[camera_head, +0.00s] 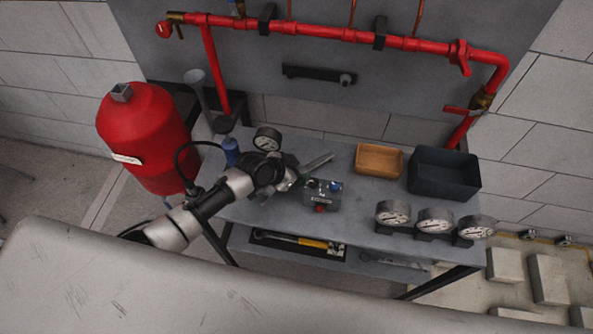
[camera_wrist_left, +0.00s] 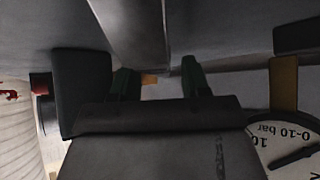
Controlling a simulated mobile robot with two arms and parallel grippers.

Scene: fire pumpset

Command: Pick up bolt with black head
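I cannot make out a bolt with a black head in either view. My left gripper (camera_head: 292,178) is over the grey table (camera_head: 350,230), just left of a small grey box with blue and red knobs. In the left wrist view, the two dark green fingertips (camera_wrist_left: 158,78) stand apart with a gap between them. A small orange-brown patch shows in that gap, and no held object is visible. My right gripper is not in view.
The small box (camera_head: 322,196), an orange tray (camera_head: 379,161), a dark bin (camera_head: 444,174) and several gauges (camera_head: 435,221) stand on the table. A single gauge (camera_head: 267,139) is behind my left wrist. Red pipes (camera_head: 330,33) run along the back panel. A red tank (camera_head: 148,135) stands left.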

